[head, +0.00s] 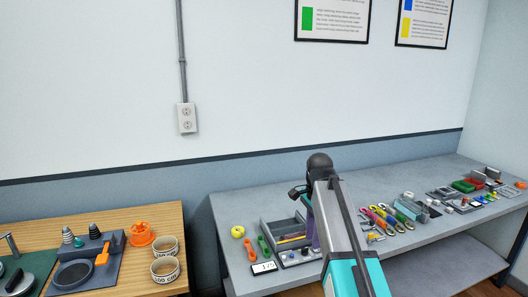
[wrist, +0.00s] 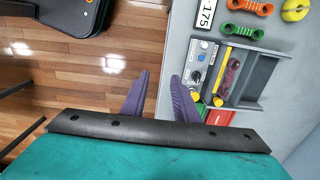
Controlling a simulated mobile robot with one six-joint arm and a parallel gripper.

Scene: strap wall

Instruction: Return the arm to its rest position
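My arm (head: 340,225), grey with teal, reaches up and forward over the grey workbench (head: 230,205) in the head view. Its dark wrist joint (head: 319,163) is at the top. My gripper (wrist: 161,85) shows in the wrist view as two purple fingers standing apart, with nothing between them. It hangs above the bench's edge, with the wooden floor (wrist: 100,65) below to the left. In the head view the gripper is mostly hidden behind the arm.
Near the gripper, the bench holds a grey tray (wrist: 247,88), a label plate (wrist: 205,14), an orange link (wrist: 252,6) and a green link (wrist: 243,30). Several coloured tools lie right of my arm. A wooden table (head: 175,220) stands left, across a gap.

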